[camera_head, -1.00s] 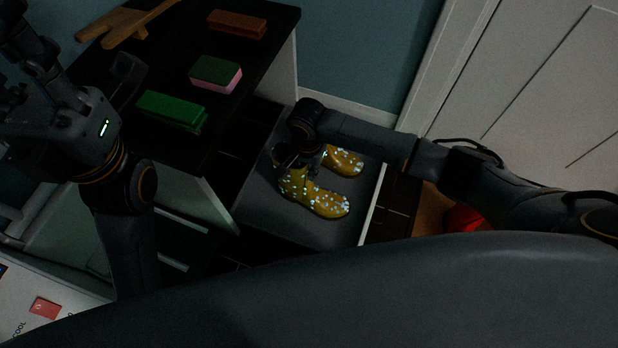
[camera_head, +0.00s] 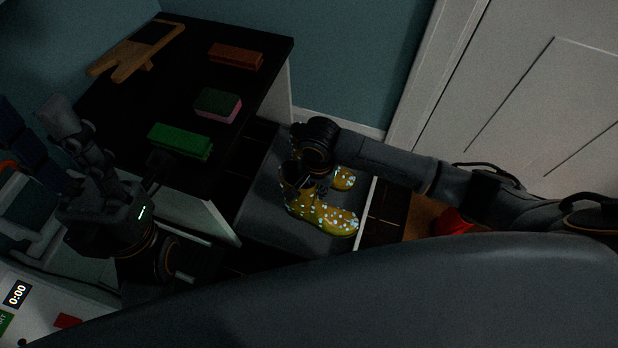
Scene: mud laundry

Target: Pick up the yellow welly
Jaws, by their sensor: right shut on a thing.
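A yellow welly (camera_head: 322,212) with pale spots is in the middle of the camera_head view, its toe pointing right. My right gripper (camera_head: 298,180) is shut on the top of its shaft, and the arm hides part of it. A second yellow spotted welly (camera_head: 344,179) is behind it, mostly hidden by my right arm. I cannot tell exactly how far the held welly is off the grey surface (camera_head: 265,213). My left gripper (camera_head: 100,160) is at the left, dark and seen partly edge-on; its fingertips are not clear.
A black-topped counter (camera_head: 190,85) left of the wellies bears a green block (camera_head: 180,141), a green and pink sponge (camera_head: 217,105), a brown brush-like block (camera_head: 235,56) and a wooden item (camera_head: 130,55). A white door (camera_head: 540,90) stands at right. A red thing (camera_head: 452,222) lies low at right.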

